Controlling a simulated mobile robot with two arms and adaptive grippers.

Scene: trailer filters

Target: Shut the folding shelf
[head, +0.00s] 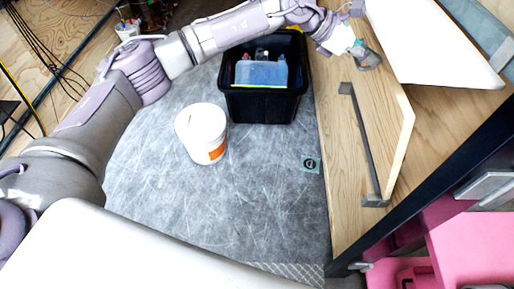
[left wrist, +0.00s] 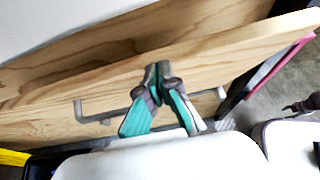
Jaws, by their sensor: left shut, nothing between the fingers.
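The folding shelf (head: 393,112) is a light wooden panel on the right of the head view, tilted out from the wooden face beside it. A long dark bar handle (head: 362,145) runs along that wood. The shelf's wood also shows in the left wrist view (left wrist: 215,50), with the grey bar (left wrist: 112,116) below its edge. My left gripper (head: 366,57) is at the shelf's far end, with its fingers shut and empty. In the left wrist view the closed fingertips (left wrist: 158,72) overlap the board; I cannot tell whether they touch it. My right gripper is not in view.
A black crate (head: 262,107) holding bottles stands on the grey floor below my left arm. A white bucket (head: 202,130) with an orange label stands left of it. Pink cases (head: 470,250) are at the lower right.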

